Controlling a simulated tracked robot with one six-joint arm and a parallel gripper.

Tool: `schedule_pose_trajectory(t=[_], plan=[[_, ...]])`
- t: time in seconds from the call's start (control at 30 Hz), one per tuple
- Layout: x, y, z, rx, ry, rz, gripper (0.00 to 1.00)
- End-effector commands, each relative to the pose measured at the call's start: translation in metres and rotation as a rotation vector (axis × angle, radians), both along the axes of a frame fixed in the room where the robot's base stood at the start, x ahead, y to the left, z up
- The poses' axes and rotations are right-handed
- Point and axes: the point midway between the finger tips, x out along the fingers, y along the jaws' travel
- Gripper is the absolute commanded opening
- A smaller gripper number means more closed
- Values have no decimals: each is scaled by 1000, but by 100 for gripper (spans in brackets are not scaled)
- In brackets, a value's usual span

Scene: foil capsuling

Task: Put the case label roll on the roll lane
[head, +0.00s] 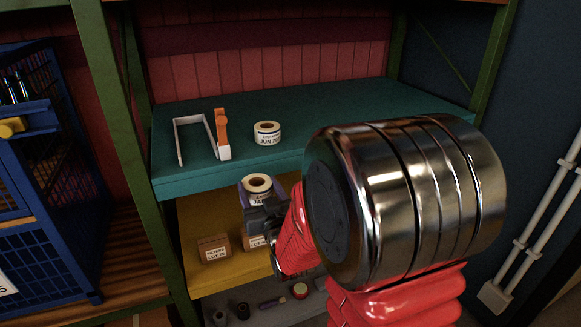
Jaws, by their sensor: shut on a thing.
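My gripper (262,206) is shut on a white label roll (257,185) with a brown core, held upright in front of the shelving, below the teal shelf's front edge. Its printed label is partly hidden by the gripper. A second, similar label roll (267,132) stands on the teal shelf (330,119), with a printed date on its side. Left of it on the same shelf is a pale U-shaped rail frame (179,141), which may be the roll lane. Its inside looks empty.
An orange and white upright piece (222,134) stands at the frame's right side. Small labelled boxes (213,248) sit on the yellow shelf below. Green posts (122,130) flank the shelving. A blue wire cage (35,180) is at left. The teal shelf's right side is clear.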

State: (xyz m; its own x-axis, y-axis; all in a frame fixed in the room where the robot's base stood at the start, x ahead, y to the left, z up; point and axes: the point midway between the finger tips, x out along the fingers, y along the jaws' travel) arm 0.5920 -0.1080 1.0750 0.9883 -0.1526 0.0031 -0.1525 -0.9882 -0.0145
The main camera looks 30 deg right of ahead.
Motion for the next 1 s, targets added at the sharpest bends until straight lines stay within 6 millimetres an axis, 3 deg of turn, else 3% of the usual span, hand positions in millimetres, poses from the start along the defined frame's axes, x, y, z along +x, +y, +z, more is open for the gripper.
schedule_pose_trajectory(t=[0.03,0.2,0.37,0.5,1.0], plan=[[2,19,-10,-1,5,26,34],[3,72,-33,-9,7,98,34],[2,103,-44,-14,5,144,34],[2,110,-47,-15,4,154,34],[2,106,-47,-14,3,148,34]])
